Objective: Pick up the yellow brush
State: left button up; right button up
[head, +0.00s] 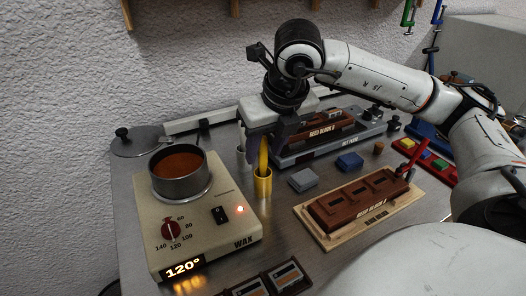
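The yellow brush (263,156) stands nearly upright in a small brass cup (262,184) beside the wax heater. My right gripper (265,143) points down from above, with its fingertips around the level of the brush's upper end. The fingers look spread, one on each side of the brush, with a gap. The brush's top is partly hidden by the gripper. Whether a finger touches it is too small to tell. My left gripper is out of view.
A wax heater (206,238) with a pot (180,172) stands left of the cup. A brown block on a wooden base (365,205) lies to the right. A long block fixture (330,140) is behind.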

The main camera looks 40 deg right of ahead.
jog(key=shift+x, duration=0.85)
grip_shut()
jog(key=shift+r, duration=0.15)
notch_tip(320, 180, up, 10)
jog(key=shift+f+p, duration=0.1)
jog(key=shift+p, duration=0.3)
